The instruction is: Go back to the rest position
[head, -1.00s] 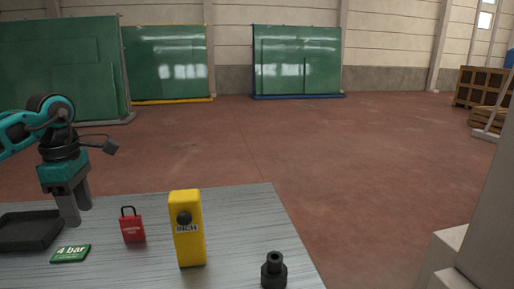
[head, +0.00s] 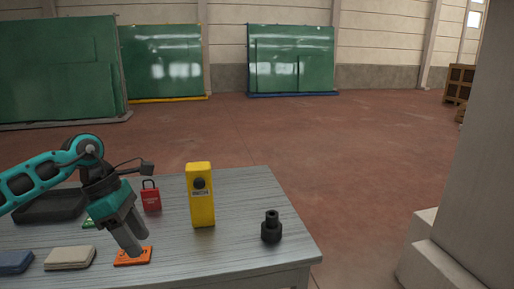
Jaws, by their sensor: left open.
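My left gripper (head: 134,246) comes in from the left in the head view. It points down with its fingertips over an orange plate (head: 145,257) near the front of the grey metal table (head: 238,254). Whether the fingers touch the plate I cannot tell. The gripper is open and no object shows between its fingers. My right gripper is not in view.
On the table are a black tray (head: 50,206), a red padlock (head: 151,197), a yellow box (head: 201,196), a black fitting (head: 271,228), a beige cloth (head: 70,258), a blue cloth (head: 14,262) and a partly hidden green tag (head: 88,223). A pale column (head: 455,170) stands right.

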